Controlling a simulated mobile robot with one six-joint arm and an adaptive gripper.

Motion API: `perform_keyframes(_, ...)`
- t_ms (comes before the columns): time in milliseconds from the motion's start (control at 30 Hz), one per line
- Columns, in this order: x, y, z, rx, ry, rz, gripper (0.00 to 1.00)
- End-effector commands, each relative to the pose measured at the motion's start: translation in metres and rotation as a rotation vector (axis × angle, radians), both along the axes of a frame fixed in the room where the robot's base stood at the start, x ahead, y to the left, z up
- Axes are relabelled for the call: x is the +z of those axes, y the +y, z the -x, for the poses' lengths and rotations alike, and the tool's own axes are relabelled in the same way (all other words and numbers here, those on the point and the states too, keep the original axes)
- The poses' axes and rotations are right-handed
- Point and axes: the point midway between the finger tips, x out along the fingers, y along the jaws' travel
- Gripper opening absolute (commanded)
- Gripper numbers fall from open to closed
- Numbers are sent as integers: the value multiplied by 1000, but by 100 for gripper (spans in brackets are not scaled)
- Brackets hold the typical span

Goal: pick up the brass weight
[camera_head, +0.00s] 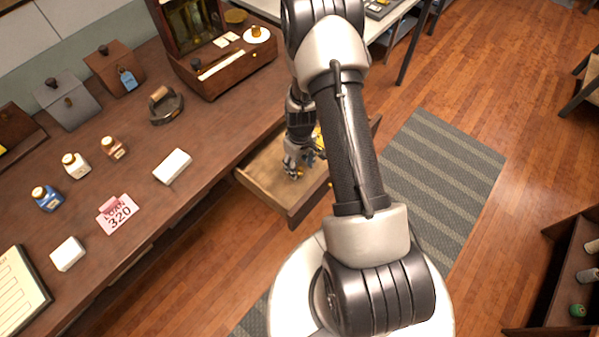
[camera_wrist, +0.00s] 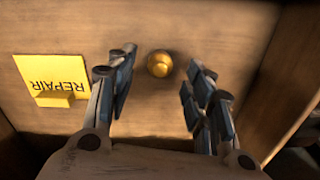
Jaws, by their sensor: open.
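The brass weight (camera_wrist: 159,63) is a small round golden piece on the wooden drawer floor in the wrist view. My gripper (camera_wrist: 160,84) is open, with one finger on each side of the weight and gaps between them; it is not gripped. In the head view my gripper (camera_head: 294,165) reaches down into the open drawer (camera_head: 262,178). A small golden spot shows by the fingertips there, mostly hidden by the gripper.
A yellow REPAIR card (camera_wrist: 62,82) lies in the drawer, left of my fingers. Drawer walls stand close around my gripper. The wooden counter (camera_head: 130,165) holds bottles, a pink LOAN card (camera_head: 118,214) and a wooden chest (camera_head: 235,75). A striped rug (camera_head: 445,165) lies on the floor.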

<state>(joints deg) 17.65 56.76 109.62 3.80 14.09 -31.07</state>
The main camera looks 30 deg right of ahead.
Motion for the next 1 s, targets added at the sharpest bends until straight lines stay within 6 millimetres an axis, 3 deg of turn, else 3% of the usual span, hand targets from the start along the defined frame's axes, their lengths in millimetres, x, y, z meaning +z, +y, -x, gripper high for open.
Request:
perform_keyframes(33, -13, 1, 0, 0, 2, -1, 48)
perform_keyframes(133, -24, 1, 0, -1, 2, -1, 48)
perform_keyframes(400, -25, 1, -1, -1, 0, 0, 47)
perform_keyframes(1000, -25, 1, 0, -1, 0, 0, 7)
